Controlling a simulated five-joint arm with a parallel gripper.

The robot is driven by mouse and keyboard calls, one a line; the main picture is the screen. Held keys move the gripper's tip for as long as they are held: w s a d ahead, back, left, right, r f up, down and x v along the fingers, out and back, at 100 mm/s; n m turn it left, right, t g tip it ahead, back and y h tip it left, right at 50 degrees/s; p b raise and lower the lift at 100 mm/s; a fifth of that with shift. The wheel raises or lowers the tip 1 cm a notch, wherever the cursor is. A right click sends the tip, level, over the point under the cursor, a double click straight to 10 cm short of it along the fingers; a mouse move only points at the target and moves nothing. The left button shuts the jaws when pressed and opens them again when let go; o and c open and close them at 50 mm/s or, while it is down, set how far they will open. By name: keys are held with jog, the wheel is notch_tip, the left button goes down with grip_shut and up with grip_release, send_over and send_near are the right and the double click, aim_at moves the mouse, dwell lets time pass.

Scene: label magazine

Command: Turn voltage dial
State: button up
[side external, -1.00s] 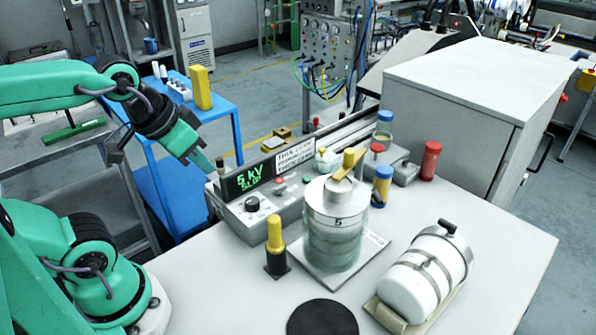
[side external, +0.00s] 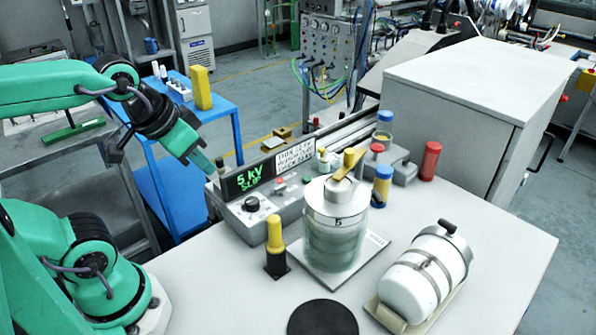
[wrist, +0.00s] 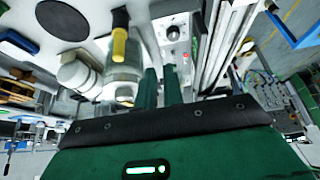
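The voltage dial (side external: 252,203) is a black round knob with a light mark, on the front of a grey control box (side external: 270,222) below a green-lit display (side external: 248,178) that reads 5 kV above a smaller, blurred line. In the wrist view the dial (wrist: 172,33) shows ahead of the fingertips. My gripper (side external: 203,162) hangs in the air above and left of the box, apart from the dial. In the wrist view its two green fingers (wrist: 161,74) stand with a narrow gap and nothing visible between them.
A yellow-topped black post (side external: 275,245) stands before the box. A ringed cylinder (side external: 335,225) with a yellow lever stands right of it. A white tank (side external: 425,275) and a black disc (side external: 322,320) are on the table (side external: 500,250). A blue cart (side external: 170,190) stands behind my gripper.

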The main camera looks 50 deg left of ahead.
jog(key=o, duration=0.7)
jog(key=shift+w, duration=0.15)
jog(key=shift+o, duration=0.9)
jog(key=shift+w+n, duration=0.2)
jog(key=shift+n, duration=0.1)
jog(key=n+g, duration=0.6)
jog(key=n, duration=0.3)
send_over(252, 201)
jog(key=shift+f, duration=4.65)
jog(key=shift+f, duration=0.1)
jog(key=shift+f, duration=3.8)
jog(key=c, duration=1)
